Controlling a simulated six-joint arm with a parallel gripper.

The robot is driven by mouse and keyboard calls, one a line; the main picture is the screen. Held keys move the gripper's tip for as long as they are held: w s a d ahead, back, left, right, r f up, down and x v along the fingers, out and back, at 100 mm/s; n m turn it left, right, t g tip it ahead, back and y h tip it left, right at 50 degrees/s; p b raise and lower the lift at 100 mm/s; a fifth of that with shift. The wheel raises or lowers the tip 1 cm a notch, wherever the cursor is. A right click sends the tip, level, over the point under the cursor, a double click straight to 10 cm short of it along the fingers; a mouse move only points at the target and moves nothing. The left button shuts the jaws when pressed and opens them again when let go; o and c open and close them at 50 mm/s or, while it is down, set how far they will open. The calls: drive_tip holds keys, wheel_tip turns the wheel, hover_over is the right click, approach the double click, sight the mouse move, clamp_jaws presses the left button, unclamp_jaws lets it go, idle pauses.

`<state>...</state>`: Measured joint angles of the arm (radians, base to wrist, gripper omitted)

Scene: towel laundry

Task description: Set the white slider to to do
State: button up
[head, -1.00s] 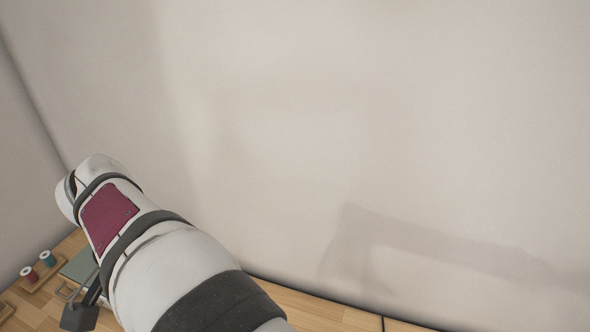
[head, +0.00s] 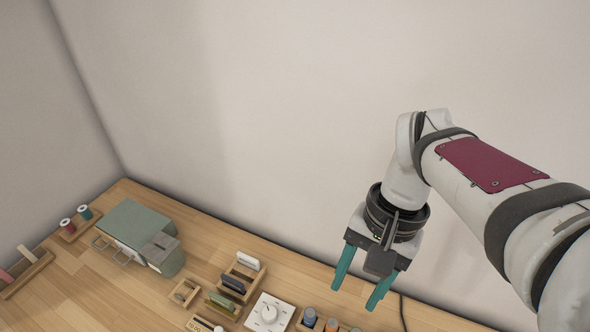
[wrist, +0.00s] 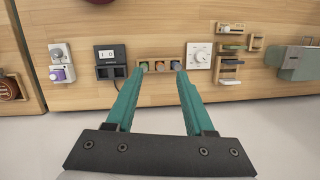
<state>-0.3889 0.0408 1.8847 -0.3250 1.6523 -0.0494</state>
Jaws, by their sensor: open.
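My gripper (head: 354,298) has two teal fingers spread apart with nothing between them. In the head view it points down above the back of the table, right of the white dial box. In the wrist view its fingertips (wrist: 161,67) appear in front of a small tray of round items. I cannot clearly identify a white slider or a "to do" label. A small wooden piece with pale markings (head: 203,325) is cut off at the bottom edge of the head view; I cannot tell whether it is the slider.
A white dial box (head: 268,313) stands beside a wooden rack (head: 256,270) of white and dark pieces. A grey-green box (head: 135,222) and spools (head: 68,226) are farther left. The wrist view shows a black display unit (wrist: 110,56) and a purple-knobbed white device (wrist: 60,66).

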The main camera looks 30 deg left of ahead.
drive_tip(key=w+a+f+n+g, duration=0.1)
drive_tip(key=w+a+f+n, duration=0.15)
drive_tip(key=a, duration=0.65)
drive_tip(key=n+h, duration=0.3)
hover_over(218, 329)
drive_tip(key=w+a, duration=0.2)
drive_tip(key=w, duration=0.4)
wheel_tip(218, 329, down, 7)
drive_tip(key=shift+g, duration=0.3)
drive_tip(key=x, duration=1)
drive_tip(key=a+x, duration=0.1)
drive_tip(key=x, duration=0.4)
drive_tip(key=shift+s+d+f, duration=0.1)
drive_tip(key=shift+f, duration=0.25)
clamp_jaws()
drive_tip(key=shift+r, duration=0.1)
